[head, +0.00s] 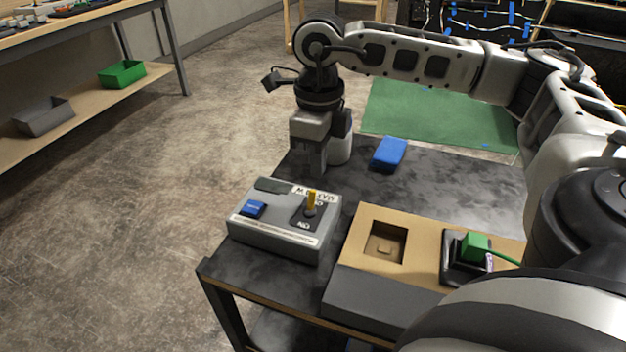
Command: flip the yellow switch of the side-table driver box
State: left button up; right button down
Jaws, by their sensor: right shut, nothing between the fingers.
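The driver box (275,240) is a grey case near the left edge of the dark side table (440,180). Its yellow switch (311,199) stands up from a dark plate on the right part of its top, with lettering around it. A blue button or connector (253,208) is on the left part of the top. My right gripper (316,170) points down just behind the box, beyond the yellow switch in this view. It is shut and empty; whether it touches the box cannot be told. My left gripper is not in view.
A tan-topped console (360,247) with a square recess sits right of the box, bearing a green plug (474,244) with a cable. A blue block (389,153) lies right of my gripper. A shelf at left holds a green bin (122,74) and grey bin (44,116).

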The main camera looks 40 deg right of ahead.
aim_at(313, 191)
jog(key=shift+f, duration=0.1)
jog(key=shift+f+b, duration=0.5)
jog(key=shift+f+b, duration=0.7)
jog(key=shift+f, duration=0.05)
jog(key=shift+f, duration=0.15)
jog(key=shift+a, duration=0.15)
jog(key=shift+s+a, duration=0.25)
jog(key=shift+a, duration=0.1)
jog(key=shift+s+a, duration=0.35)
jog(key=shift+a, duration=0.3)
